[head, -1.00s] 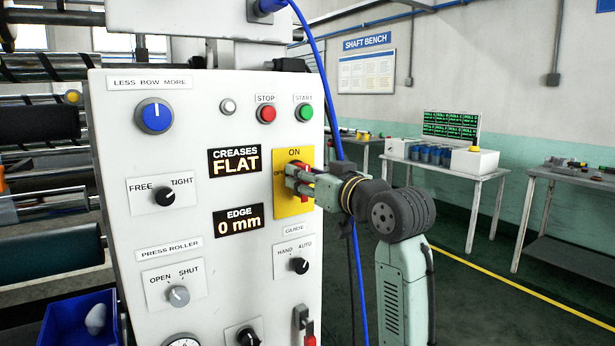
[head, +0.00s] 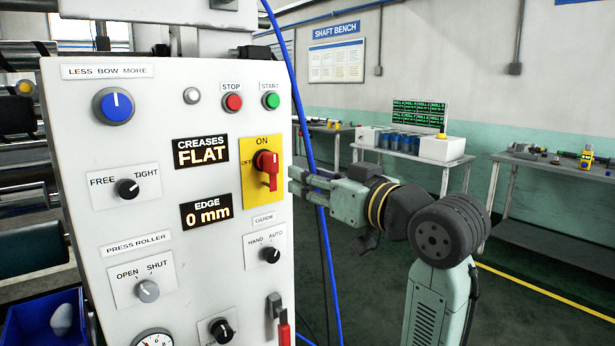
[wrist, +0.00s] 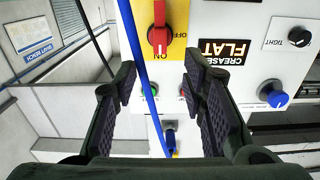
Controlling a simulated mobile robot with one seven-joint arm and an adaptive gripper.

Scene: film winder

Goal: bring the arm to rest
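My gripper (head: 301,184) is in front of and to the right of the control panel (head: 195,85) in the head view, clear of the panel's knobs. In the wrist view my gripper (wrist: 162,82) has its two dark fingers wide apart with nothing between them. The red rotary switch (head: 268,166) on its yellow plate stands just left of my fingertips in the head view. Its handle is vertical, in line with the ON label. The red switch also shows beyond the fingertips in the wrist view (wrist: 160,38).
Benches (head: 455,160) stand along the back wall at right. A blue bin (head: 30,330) is at lower left. The displays read FLAT and 0 mm.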

